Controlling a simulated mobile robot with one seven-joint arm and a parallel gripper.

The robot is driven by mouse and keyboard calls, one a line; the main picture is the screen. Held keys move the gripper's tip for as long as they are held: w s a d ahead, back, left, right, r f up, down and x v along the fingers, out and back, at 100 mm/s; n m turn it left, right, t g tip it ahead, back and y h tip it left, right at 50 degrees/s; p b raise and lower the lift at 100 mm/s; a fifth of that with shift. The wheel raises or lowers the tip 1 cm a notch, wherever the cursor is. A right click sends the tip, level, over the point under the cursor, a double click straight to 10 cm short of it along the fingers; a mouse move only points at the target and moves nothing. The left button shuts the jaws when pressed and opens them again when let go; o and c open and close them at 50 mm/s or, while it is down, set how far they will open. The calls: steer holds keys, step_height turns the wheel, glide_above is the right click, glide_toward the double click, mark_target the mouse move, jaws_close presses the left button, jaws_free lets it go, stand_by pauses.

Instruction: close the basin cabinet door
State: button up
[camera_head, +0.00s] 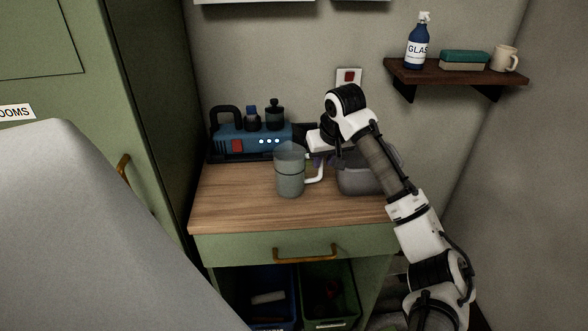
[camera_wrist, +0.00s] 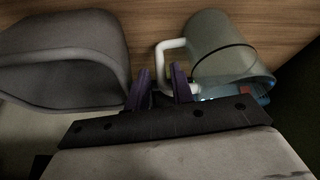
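A green cabinet with a wooden top (camera_head: 225,208) stands in the middle of the head view. Its front has a drawer with a brass handle (camera_head: 305,252) and an open lower bay; I cannot make out a door on it. A tall green cabinet (camera_head: 150,100) at the left has a brass handle (camera_head: 123,168). My gripper (camera_wrist: 161,68) is over the wooden top beside a grey jug (camera_head: 290,175). In the wrist view its purple fingers are apart, on either side of the jug's white handle (camera_wrist: 170,43). Contact is unclear.
A grey tub (camera_head: 365,180) stands right of the jug. A blue device (camera_head: 235,143) with bottles is behind. A blue bin (camera_head: 270,285) and green bin (camera_head: 335,290) fill the lower bay. A wall shelf (camera_head: 430,75) holds a spray bottle, sponge and mug.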

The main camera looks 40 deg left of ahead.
steer(key=shift+x, duration=1.1)
jaws_close()
steer(key=shift+r, duration=0.1)
